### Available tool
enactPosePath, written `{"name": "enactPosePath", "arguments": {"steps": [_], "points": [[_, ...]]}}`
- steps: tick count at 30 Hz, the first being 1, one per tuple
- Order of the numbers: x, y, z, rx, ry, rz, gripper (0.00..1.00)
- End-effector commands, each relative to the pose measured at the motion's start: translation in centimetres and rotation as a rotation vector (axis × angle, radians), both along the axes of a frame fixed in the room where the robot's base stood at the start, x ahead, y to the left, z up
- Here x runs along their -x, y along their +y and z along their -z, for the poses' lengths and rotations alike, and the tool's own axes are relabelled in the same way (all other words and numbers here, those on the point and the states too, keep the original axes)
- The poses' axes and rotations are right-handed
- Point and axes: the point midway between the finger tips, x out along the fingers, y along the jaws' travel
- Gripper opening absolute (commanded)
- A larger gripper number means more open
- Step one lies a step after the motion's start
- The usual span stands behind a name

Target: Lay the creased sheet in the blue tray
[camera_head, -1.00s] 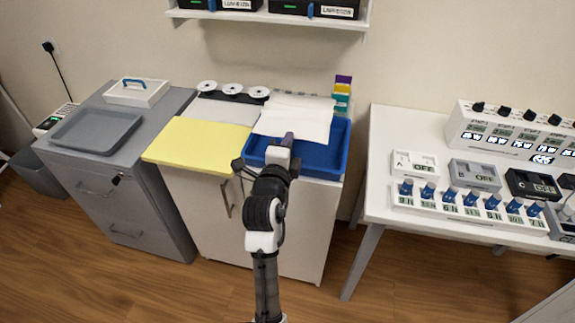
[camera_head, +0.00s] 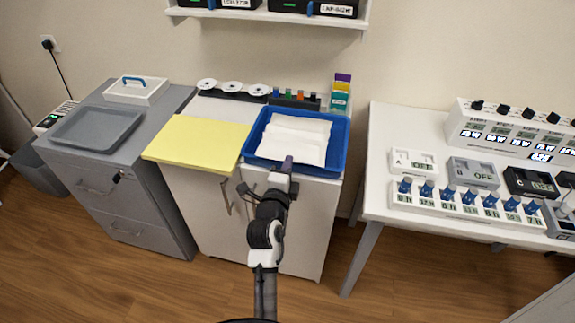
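The creased white sheet (camera_head: 296,138) lies inside the blue tray (camera_head: 336,156), with fold lines running across it. The tray sits on top of the white cabinet, and its blue rim shows around the sheet. My gripper (camera_head: 287,163) is at the tray's front edge, near the sheet's front side. The arm hides part of the tray's front wall. The fingertips are small and seen from behind, so I cannot tell whether they are open or touching the sheet.
A yellow pad (camera_head: 197,143) lies left of the blue tray. A rack of small coloured items (camera_head: 294,98) and a coloured stack (camera_head: 340,92) stand behind it. A grey tray (camera_head: 97,126) is on the grey cabinet at left. A white table (camera_head: 385,200) with devices stands at right.

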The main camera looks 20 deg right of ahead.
Motion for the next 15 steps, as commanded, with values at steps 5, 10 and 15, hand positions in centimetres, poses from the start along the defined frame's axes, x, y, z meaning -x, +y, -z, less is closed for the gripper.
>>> {"name": "enactPosePath", "arguments": {"steps": [5,10,15], "points": [[0.0,-0.01,0.54,0.0,0.0,0.0,0.0],[0.0,-0.01,0.87,0.0,0.0,0.0,0.0],[0.0,-0.01,1.19,-0.001,-0.001,0.0,0.0]]}}
